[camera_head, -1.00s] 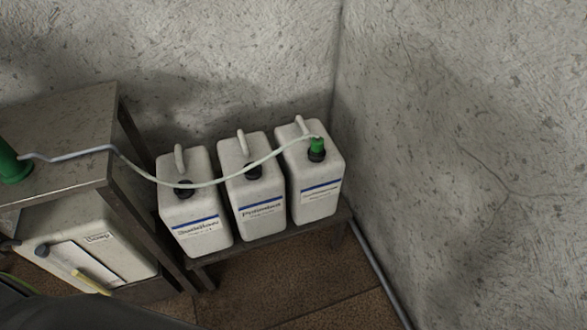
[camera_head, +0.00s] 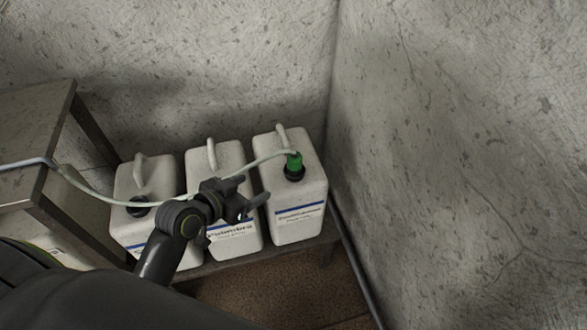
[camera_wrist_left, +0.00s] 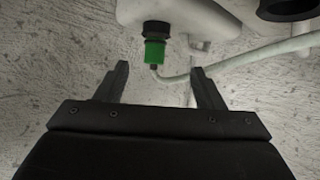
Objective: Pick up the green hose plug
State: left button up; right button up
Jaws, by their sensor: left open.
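The green hose plug (camera_head: 294,161) sits on the black neck of the rightmost white canister (camera_head: 297,196), with the pale hose (camera_head: 262,160) running from it to the left. My left gripper (camera_head: 252,198) is in front of the middle canister (camera_head: 235,157), left of and lower than the plug in the head view. In the left wrist view, the green plug (camera_wrist_left: 155,52) appears upside down beyond the two spread fingers (camera_wrist_left: 160,82), apart from them and nearer the left finger. The gripper is open with nothing between its fingers. My right gripper is not in view.
A third white canister (camera_head: 145,176) stands on the left of the low metal bench (camera_head: 262,254). A taller metal table (camera_head: 35,125) is at the left. Concrete walls meet close behind and right of the canisters. The hose sags across the canisters.

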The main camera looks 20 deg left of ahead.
aim_at(293, 159)
pick_arm(q)
jog(key=shift+t+h, duration=0.4)
jog(key=shift+t, duration=0.2)
jog(key=w+d, duration=0.1)
jog(key=w, duration=0.2)
jog(key=w+d+f, duration=0.1)
jog(key=w+d, duration=0.1)
jog(key=w, duration=0.2)
jog(key=w+d, duration=0.1)
jog(key=w, duration=0.3)
jog(key=shift+d+f, duration=0.25)
jog(key=shift+d, duration=0.1)
jog(key=shift+x, duration=3.2)
jog(key=shift+c, duration=0.3)
jog(key=c, duration=1.1)
